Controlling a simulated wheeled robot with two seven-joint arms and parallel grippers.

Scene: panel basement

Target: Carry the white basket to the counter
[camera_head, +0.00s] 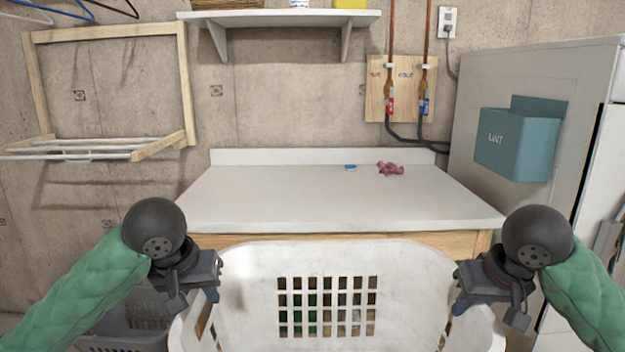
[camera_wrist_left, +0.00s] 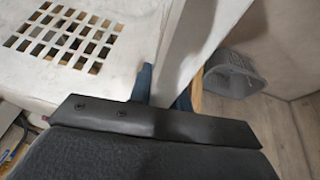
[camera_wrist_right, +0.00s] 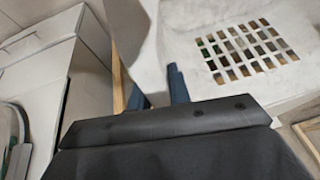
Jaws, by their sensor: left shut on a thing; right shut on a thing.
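The white basket (camera_head: 255,290) is in front of me, held between my two grippers, with its gridded far wall facing me. My left gripper (camera_head: 213,288) is shut on the basket's left rim; the left wrist view shows its blue fingers on either side of the white wall (camera_wrist_left: 180,60). My right gripper (camera_head: 462,292) is shut on the right rim, and its fingers also show at the wall in the right wrist view (camera_wrist_right: 155,95). The counter (camera_head: 300,200) has a white top and wooden front edge and stands just beyond the basket. The basket hides its lower front.
A small blue item (camera_head: 350,167) and a pink crumpled item (camera_head: 390,168) lie at the counter's back. A white machine with a teal lint box (camera_head: 515,140) stands right. A grey basket (camera_head: 135,315) is on the floor at left. A shelf (camera_head: 280,17) and wooden drying rack (camera_head: 110,35) are on the wall.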

